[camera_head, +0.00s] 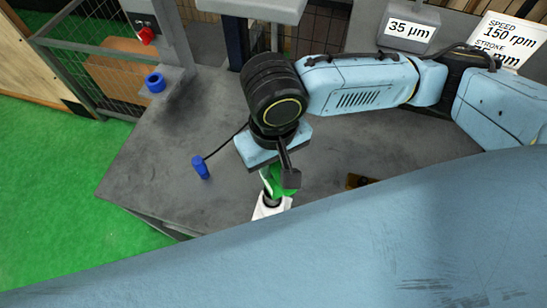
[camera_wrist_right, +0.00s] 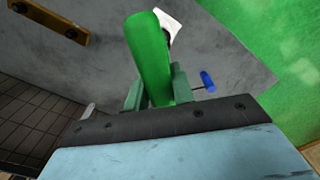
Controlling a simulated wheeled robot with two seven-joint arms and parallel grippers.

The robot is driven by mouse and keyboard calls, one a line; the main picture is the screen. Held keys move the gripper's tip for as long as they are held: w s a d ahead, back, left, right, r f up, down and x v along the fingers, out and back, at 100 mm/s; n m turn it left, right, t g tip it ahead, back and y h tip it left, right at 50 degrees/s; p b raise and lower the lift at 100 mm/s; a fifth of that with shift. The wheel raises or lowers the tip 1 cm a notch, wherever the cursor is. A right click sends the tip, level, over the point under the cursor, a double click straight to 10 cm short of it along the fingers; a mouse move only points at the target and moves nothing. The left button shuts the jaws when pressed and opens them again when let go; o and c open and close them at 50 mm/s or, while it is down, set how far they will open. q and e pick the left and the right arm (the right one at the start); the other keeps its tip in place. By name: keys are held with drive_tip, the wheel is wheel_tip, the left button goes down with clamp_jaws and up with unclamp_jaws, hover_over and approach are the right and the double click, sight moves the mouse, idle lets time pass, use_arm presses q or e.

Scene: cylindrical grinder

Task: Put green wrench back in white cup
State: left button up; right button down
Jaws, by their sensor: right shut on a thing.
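My right gripper (camera_head: 281,172) points down over the grey table and is shut on the green wrench (camera_head: 268,186). In the right wrist view the wrench (camera_wrist_right: 150,58) stands up large between the two fingers (camera_wrist_right: 158,93). The white cup (camera_head: 270,208) is on the table just below the gripper in the head view, partly covered by the wrench and the gripper. The cup (camera_wrist_right: 172,24) also shows beyond the wrench in the wrist view. I cannot tell whether the wrench's far end is inside the cup or only above it. My left gripper is not in view.
A blue handle (camera_head: 201,168) with a black cord lies left of the gripper. A blue ring (camera_head: 155,82) and a red knob (camera_head: 146,35) are at the back left. A yellow-brown block (camera_head: 358,181) lies to the right.

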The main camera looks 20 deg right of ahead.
drive_tip(key=shift+f+b, duration=0.95)
drive_tip(key=shift+f, duration=2.3)
drive_tip(key=c, duration=1.1)
unclamp_jaws()
wheel_tip(320, 180, up, 13)
drive_tip(key=shift+r+p, duration=0.2)
drive_tip(key=shift+p, duration=0.25)
